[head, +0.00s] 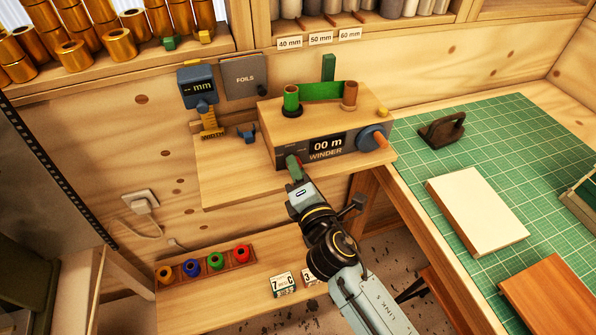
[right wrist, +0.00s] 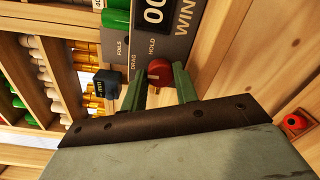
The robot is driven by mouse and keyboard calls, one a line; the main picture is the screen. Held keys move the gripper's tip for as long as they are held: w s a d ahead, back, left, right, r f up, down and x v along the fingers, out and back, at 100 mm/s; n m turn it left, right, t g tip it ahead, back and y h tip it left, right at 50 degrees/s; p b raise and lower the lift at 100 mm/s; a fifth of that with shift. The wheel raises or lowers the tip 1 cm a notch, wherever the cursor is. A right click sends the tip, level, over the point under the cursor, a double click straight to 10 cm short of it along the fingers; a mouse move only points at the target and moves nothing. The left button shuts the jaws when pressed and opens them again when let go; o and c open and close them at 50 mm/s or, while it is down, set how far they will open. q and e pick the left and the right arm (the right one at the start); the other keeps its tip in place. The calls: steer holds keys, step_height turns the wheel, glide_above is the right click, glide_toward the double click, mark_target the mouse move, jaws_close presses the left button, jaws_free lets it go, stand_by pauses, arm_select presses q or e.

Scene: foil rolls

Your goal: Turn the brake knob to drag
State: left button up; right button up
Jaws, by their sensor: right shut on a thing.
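The winder (head: 315,148) is a wooden box with a dark front panel reading "00 m". The brake knob (right wrist: 158,70) is round and red, on the panel beside the words DRAG and HOLD; I cannot tell which way it points. My right gripper (head: 293,166) is at the panel's left end, its green fingers shut on the knob from both sides, as the right wrist view also shows (right wrist: 160,78). The fingers hide the knob in the head view. My left gripper is not in view.
A green roll (head: 291,100) and a brown roll (head: 349,95) stand on the winder with green band between them. A blue handwheel (head: 372,138) is on its right end. A mm gauge (head: 198,88) stands left. A green mat (head: 490,150) lies right.

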steer(key=shift+m, duration=0.3)
steer(key=o, duration=1)
steer(key=shift+c, duration=0.2)
steer(key=s+d+n, duration=0.4)
steer(key=s+n, duration=0.8)
steer(key=s, duration=0.1)
steer(key=d+f+m+g+h, duration=0.1)
steer(key=d+f+m+g, duration=0.1)
steer(key=f, duration=0.7)
steer(key=s+d+f+m+g+h+b, duration=0.1)
steer(key=d+f+m+g, duration=0.1)
steer(key=f+m, duration=0.3)
steer(key=s+d+f+m+g+h+b, duration=0.1)
steer(key=d+f+m+g, duration=0.1)
steer(key=f, duration=1.1)
steer(key=shift+s+d+f+m, duration=0.25)
steer(key=shift+d+m, duration=0.4)
steer(key=shift+m, duration=0.45)
